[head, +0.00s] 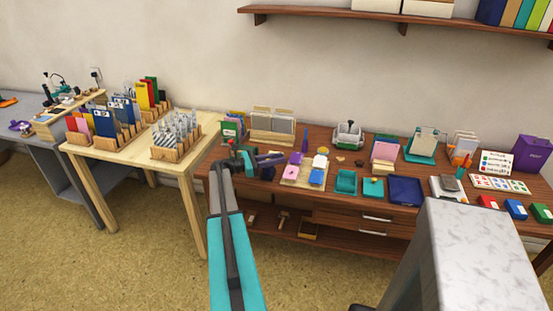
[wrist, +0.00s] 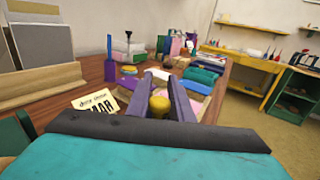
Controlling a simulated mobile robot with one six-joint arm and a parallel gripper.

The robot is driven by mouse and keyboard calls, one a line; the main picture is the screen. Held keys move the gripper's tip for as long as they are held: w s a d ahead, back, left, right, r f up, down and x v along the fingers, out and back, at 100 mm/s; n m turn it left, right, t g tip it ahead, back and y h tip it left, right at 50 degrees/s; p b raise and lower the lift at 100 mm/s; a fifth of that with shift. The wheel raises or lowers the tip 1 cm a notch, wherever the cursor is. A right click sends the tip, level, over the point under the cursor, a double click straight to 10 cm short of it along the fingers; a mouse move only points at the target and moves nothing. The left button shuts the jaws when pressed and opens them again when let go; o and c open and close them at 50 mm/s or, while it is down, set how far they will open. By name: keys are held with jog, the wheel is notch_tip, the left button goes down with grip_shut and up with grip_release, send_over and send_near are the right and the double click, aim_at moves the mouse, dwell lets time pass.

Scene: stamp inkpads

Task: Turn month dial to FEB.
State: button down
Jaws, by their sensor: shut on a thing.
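My gripper (wrist: 160,82) has two purple fingers, seen in the wrist view closing on a yellow knob (wrist: 158,104) between them. The knob appears to be the month dial. Just left of it, a small cream card (wrist: 98,104) carries dark lettering that looks like MAR, seen at a slant. In the head view my gripper (head: 272,158) is low over the left part of the brown desk (head: 335,205), and the knob cannot be made out there. The lower part of the knob is hidden by my wrist in the wrist view.
A card holder (head: 272,127) stands behind my gripper at the desk's back left. A tray (head: 290,180) with purple, pink and blue pads lies just right of it. Teal boxes (head: 346,182) and a navy pad (head: 405,191) lie further right. A light wooden table (head: 90,158) stands at left.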

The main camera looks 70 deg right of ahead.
jog(key=shift+a+m+y, duration=0.1)
jog(key=shift+m+y, duration=0.2)
jog(key=shift+y, duration=0.1)
jog(key=shift+s, duration=0.1)
jog(key=c, duration=1.6)
grip_release()
jog(key=b+v, duration=0.1)
jog(key=v, duration=0.6)
jog(key=b+v, duration=0.1)
jog(key=v, duration=0.6)
jog(key=shift+f+b, duration=0.15)
jog(key=shift+b, duration=0.15)
